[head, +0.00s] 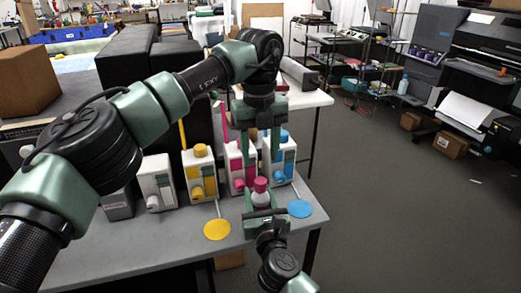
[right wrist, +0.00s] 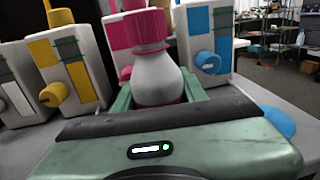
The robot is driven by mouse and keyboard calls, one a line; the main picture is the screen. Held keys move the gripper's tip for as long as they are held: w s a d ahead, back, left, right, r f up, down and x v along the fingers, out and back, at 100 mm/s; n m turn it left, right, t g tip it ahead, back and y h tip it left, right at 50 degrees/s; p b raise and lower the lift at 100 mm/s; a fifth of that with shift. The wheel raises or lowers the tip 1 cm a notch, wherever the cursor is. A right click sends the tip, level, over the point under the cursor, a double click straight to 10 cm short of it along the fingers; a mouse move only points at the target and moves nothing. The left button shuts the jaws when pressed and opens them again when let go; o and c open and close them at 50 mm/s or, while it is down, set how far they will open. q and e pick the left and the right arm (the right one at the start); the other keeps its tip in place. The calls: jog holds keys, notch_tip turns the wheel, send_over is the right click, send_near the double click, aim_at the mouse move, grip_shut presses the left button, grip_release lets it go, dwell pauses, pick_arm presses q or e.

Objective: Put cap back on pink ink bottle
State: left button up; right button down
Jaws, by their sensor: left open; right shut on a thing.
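The pink ink bottle is a small white bottle (head: 261,198) with a pink band low on its body; it also shows in the right wrist view (right wrist: 157,80). A pink cap (right wrist: 147,28) sits on top of it and looks upright; it shows in the head view too (head: 260,184). My right gripper (head: 264,212) is shut around the lower body of the bottle, which stands upright in it. My left gripper (head: 262,155) points down, open and empty, just above the cap and apart from it. Whether the cap is fully seated cannot be told.
Behind the bottle stand a white tank (head: 157,186), a yellow-marked tank (head: 199,176), a pink-marked tank (head: 236,168) and a blue-marked tank (head: 284,160). A yellow disc (head: 217,230) and a blue disc (head: 300,208) lie on the grey table (head: 120,258). The table's right edge is close.

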aim_at(260, 180)
pick_arm(q)
jog(key=n, duration=0.4)
jog(key=shift+r+n, duration=0.15)
jog(key=shift+n, duration=0.25)
jog(key=n, duration=0.4)
jog(key=shift+r+n, duration=0.15)
jog(key=shift+n, duration=0.15)
jog(key=shift+f, duration=4.05)
grip_shut()
